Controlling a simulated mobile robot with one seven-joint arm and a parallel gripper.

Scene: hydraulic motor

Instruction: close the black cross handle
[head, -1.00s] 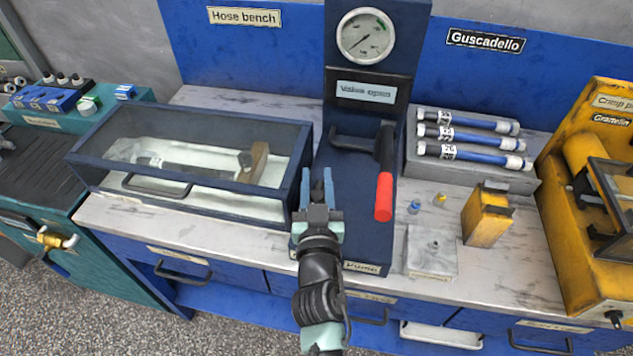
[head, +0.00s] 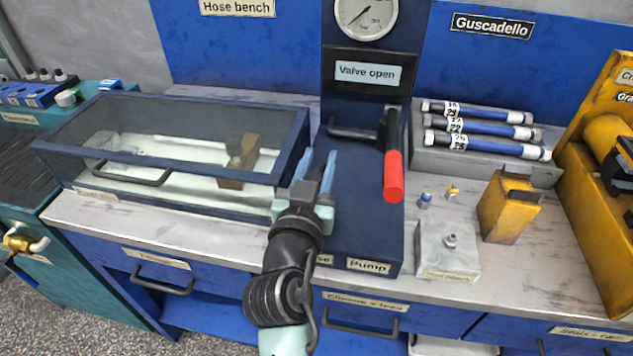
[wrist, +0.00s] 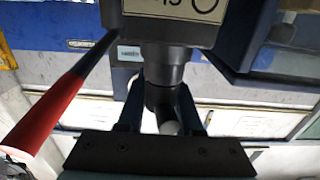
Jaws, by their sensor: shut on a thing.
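In the wrist view, my gripper (wrist: 161,88) has its two fingers on either side of a black round valve piece (wrist: 165,62), which I take for the black cross handle. It sits beside a partly seen, upside-down label; its cross arms cannot be made out. In the head view, my gripper (head: 316,168) is at the left front of the dark blue pump unit (head: 360,215); it hides the handle there. The sign (head: 368,73) above the pump reads "Valve open". The pressure gauge (head: 365,12) is cut by the top edge.
A red-gripped lever (head: 393,175) stands close right of my gripper, also large in the wrist view (wrist: 45,115). A glass-lidded case (head: 100,150) is close on the left. Blue hoses (head: 480,135), a yellow block (head: 508,205) and a grey block (head: 447,250) lie to the right.

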